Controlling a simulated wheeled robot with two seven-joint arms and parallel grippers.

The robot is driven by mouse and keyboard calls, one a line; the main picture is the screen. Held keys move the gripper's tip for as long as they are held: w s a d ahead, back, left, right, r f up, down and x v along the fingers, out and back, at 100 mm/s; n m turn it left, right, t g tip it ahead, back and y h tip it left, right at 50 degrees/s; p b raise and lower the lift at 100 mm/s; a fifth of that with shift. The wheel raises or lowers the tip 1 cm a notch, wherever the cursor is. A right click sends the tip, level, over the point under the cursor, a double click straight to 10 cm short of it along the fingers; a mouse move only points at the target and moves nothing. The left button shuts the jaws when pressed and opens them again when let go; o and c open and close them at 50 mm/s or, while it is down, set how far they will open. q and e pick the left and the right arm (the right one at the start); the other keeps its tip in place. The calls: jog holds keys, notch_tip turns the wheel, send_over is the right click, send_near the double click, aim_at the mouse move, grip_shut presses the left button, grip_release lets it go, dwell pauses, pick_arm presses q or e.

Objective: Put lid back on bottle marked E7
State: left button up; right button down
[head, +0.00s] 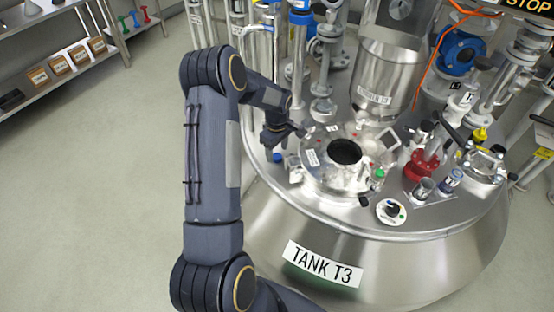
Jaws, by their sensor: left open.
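My left arm comes up from the bottom and reaches over the tank top. My left gripper (288,142) is small in the head view, at the left side of the tank's raised flange. It is open, and I see nothing held in it. I cannot read an E7 mark on anything here. A small container with a blue band (450,180) stands on the right part of the tank top, beside a small metal cup (424,189). I cannot tell whether either is the bottle. No loose lid can be picked out for certain. My right gripper is out of view.
The steel tank (325,268) has a round dark opening (345,152). Pipes, a red valve (421,166), a blue fitting (459,54) and a dial (391,211) crowd its top. A shelf with labelled boxes (60,64) stands far left. The floor at left is clear.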

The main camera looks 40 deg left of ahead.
pick_arm(q)
notch_tip(320, 180, down, 2)
jog(key=c, duration=1)
jog(key=shift+r, duration=0.15)
jog(key=shift+c, duration=0.2)
jog(key=shift+r, duration=0.65)
jog(key=s+d+r+p, duration=0.4)
jog(key=d+r+p, duration=0.1)
jog(key=d+r, duration=0.6)
jog(key=shift+d+r, duration=0.25)
jog(key=shift+d, duration=0.95)
